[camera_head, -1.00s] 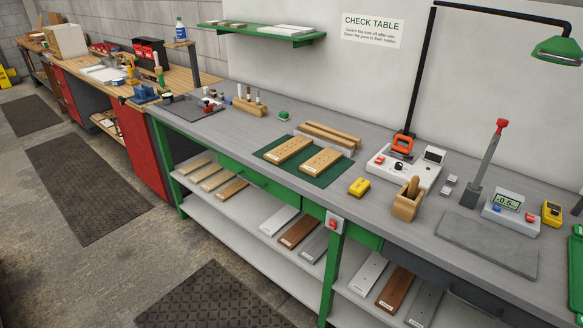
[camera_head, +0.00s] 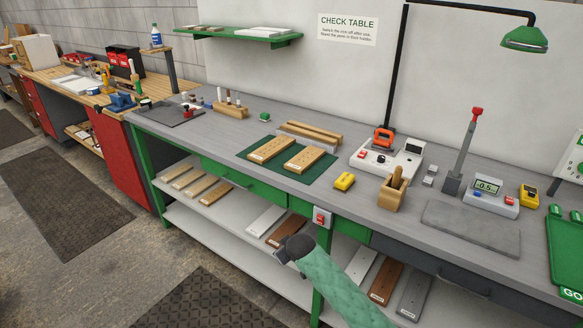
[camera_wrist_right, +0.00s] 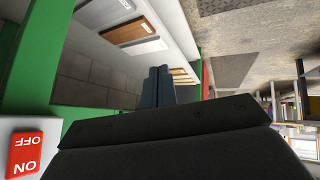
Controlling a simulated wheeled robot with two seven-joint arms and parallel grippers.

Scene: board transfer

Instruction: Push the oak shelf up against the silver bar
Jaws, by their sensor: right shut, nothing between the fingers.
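Two light-wood boards with small holes, (camera_head: 271,150) and (camera_head: 304,159), lie side by side on a dark green mat (camera_head: 248,158) on the bench. A low rack of pale wooden strips with grey metal (camera_head: 309,133) lies just behind them. I cannot tell which piece is the oak shelf or the silver bar. My right gripper (camera_head: 292,248) is shut and empty, in front of the bench's lower shelf and apart from the boards. Its dark fingers show in the right wrist view (camera_wrist_right: 157,88). My left gripper is not in view.
A green bench leg with a red switch (camera_head: 321,218) stands beside my right arm; the switch also shows in the wrist view (camera_wrist_right: 25,154). The lower shelf holds a white board (camera_head: 266,221) and brown board (camera_head: 283,233). A yellow block (camera_head: 344,181) sits right of the mat.

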